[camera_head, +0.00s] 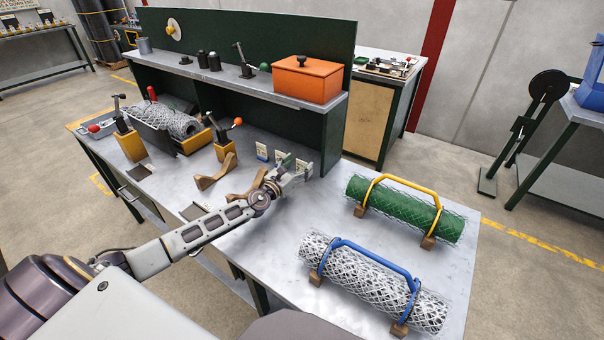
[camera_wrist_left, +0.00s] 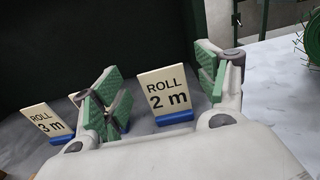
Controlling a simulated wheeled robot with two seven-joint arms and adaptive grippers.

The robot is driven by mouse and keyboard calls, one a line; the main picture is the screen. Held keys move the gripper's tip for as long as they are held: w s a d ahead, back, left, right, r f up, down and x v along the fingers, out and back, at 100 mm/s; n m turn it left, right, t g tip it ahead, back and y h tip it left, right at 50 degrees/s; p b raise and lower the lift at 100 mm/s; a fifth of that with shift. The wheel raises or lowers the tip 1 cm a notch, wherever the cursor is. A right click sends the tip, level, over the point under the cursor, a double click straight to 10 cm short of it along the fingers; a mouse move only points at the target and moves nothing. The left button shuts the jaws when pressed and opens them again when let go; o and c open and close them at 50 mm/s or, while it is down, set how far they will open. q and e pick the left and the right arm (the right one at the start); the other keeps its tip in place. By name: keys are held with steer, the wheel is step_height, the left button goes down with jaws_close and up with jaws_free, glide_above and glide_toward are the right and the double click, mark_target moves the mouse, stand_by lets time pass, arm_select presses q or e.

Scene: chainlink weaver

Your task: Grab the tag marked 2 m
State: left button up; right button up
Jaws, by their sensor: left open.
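The tag marked 2 m (camera_wrist_left: 165,97) is a cream card reading "ROLL 2 m" on a blue base. It stands upright and leans back slightly in the left wrist view. My left gripper (camera_head: 294,172) is open, with its green-padded fingers on either side of the tag in that view. I see no finger clearly touching it. The tag marked 3 m (camera_wrist_left: 46,121) stands to the left, outside the fingers. Another card (camera_wrist_left: 75,98) is mostly hidden behind the left finger. My right gripper is not in view.
A green mesh roll (camera_head: 395,211) with a yellow handle and a grey mesh roll (camera_head: 372,284) with a blue handle lie on the right table. Brown cradle pieces (camera_head: 217,172) sit left of my gripper. An orange box (camera_head: 308,79) stands on the shelf above.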

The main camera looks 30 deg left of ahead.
arm_select(q)
steer(key=shift+w+d, duration=0.15)
steer(key=shift+w, duration=1.1)
